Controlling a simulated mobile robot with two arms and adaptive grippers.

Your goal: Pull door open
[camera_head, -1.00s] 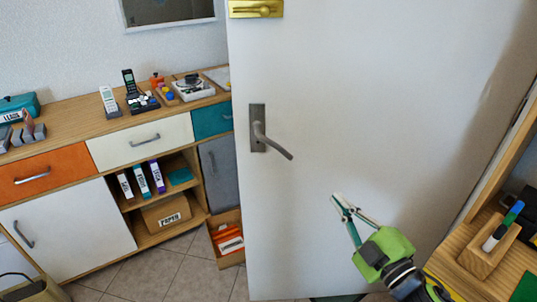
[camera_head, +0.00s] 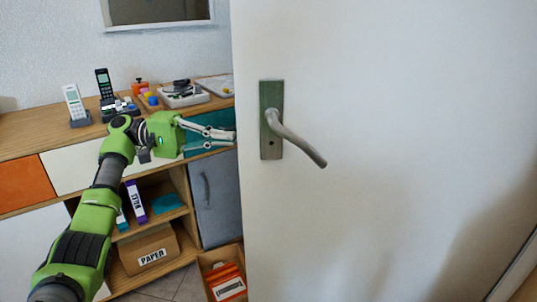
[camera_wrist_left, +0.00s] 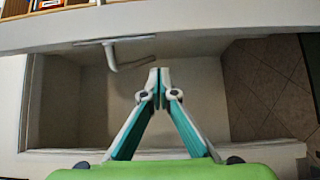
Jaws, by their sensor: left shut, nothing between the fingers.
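A white door (camera_head: 400,120) stands ajar and fills the right of the head view. Its lever handle (camera_head: 292,136) sits on a metal plate near the door's left edge. My left gripper (camera_head: 234,139) points right, with its tips at that left edge. I cannot tell whether the tips touch the edge or reach behind it. In the left wrist view the fingers (camera_wrist_left: 159,74) meet with nothing between them. A metal lever handle (camera_wrist_left: 118,52) shows beyond them there; which side of the door it is on is unclear. My right gripper is out of view.
A wooden sideboard (camera_head: 30,138) stands behind my left arm, holding phones (camera_head: 73,102) and a white tray (camera_head: 184,95). A paper box (camera_head: 149,252) is on its lower shelf. A box (camera_head: 226,280) of orange items stands near the door's foot.

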